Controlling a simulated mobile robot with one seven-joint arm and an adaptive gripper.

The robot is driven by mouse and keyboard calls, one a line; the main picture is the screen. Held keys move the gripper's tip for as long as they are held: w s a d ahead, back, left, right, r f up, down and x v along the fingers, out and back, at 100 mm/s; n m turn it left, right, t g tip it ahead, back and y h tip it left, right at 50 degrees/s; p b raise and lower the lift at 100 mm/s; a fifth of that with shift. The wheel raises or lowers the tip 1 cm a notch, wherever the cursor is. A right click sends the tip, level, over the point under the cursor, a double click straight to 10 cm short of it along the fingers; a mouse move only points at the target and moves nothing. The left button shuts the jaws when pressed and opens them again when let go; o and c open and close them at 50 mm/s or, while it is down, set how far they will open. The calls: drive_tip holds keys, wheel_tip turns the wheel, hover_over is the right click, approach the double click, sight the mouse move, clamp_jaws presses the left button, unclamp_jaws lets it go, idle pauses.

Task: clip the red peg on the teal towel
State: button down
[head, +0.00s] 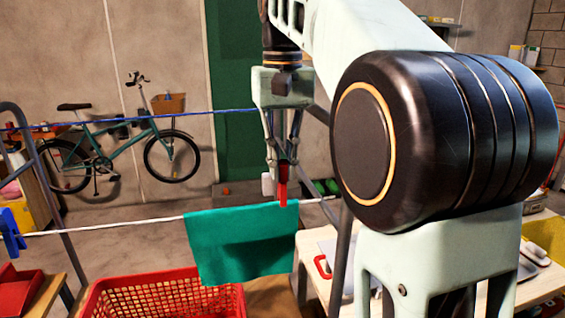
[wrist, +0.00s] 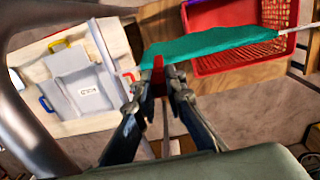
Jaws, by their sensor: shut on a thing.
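The teal towel (head: 240,245) hangs folded over the white line in the head view, above a red basket. It also shows in the wrist view (wrist: 210,48) as a teal band. My gripper (head: 282,165) is shut on the red peg (head: 283,187), which points down at the towel's top right edge. In the wrist view, the red peg (wrist: 158,75) stands between my fingertips (wrist: 158,85), and its tip meets the towel's edge. I cannot tell whether the peg's jaws straddle the towel and line.
A red basket (head: 165,290) stands below the towel. A blue peg (head: 11,232) sits on the white line (head: 110,226) at the far left. A blue line (head: 190,112) runs behind. A grey post (head: 340,250) stands right of the towel, near a table.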

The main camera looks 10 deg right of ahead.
sight(282, 181)
drive_tip(key=shift+f+b, duration=1.1)
drive_tip(key=shift+f, duration=0.95)
drive_tip(key=c, duration=1.9)
unclamp_jaws()
drive_tip(key=shift+r, duration=0.15)
